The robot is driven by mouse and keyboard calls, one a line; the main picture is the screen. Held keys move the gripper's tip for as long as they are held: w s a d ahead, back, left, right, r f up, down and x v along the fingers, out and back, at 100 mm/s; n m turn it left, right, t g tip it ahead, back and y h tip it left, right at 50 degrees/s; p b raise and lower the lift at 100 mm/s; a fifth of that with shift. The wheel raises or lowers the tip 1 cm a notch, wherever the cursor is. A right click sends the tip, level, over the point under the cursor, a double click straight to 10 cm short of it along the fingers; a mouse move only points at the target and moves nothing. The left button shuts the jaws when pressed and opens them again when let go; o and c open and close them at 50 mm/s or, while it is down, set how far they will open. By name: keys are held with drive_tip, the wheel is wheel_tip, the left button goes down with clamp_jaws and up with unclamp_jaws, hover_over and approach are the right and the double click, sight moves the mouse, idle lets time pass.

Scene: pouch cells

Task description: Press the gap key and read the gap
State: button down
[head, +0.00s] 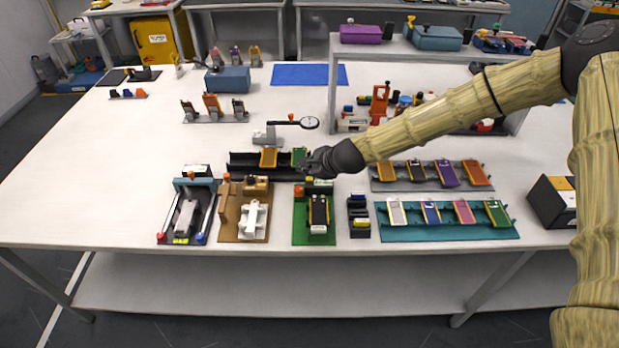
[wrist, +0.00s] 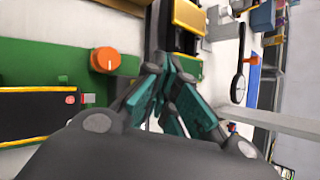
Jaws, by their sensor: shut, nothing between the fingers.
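My gripper (head: 306,166) is shut and empty, over the back of the green station in the head view. In the wrist view its teal fingers (wrist: 160,65) are together beside the green base. The green station (head: 300,232) holds a black pouch cell (head: 319,210), which also shows in the wrist view (wrist: 35,103). An orange knob (wrist: 105,60) stands on the green base, near the fingers and apart from them. I cannot tell which part is the gap key, and no gap reading is legible.
A dark rail (head: 240,160) with an orange cell and a green cell lies behind the green station. A brown station (head: 229,232) and a grey one (head: 170,236) stand to its left. A teal rack (head: 450,232) of cells is at the right.

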sight(307, 179)
drive_tip(key=shift+r+p, duration=1.5)
drive_tip(key=shift+r, duration=1.05)
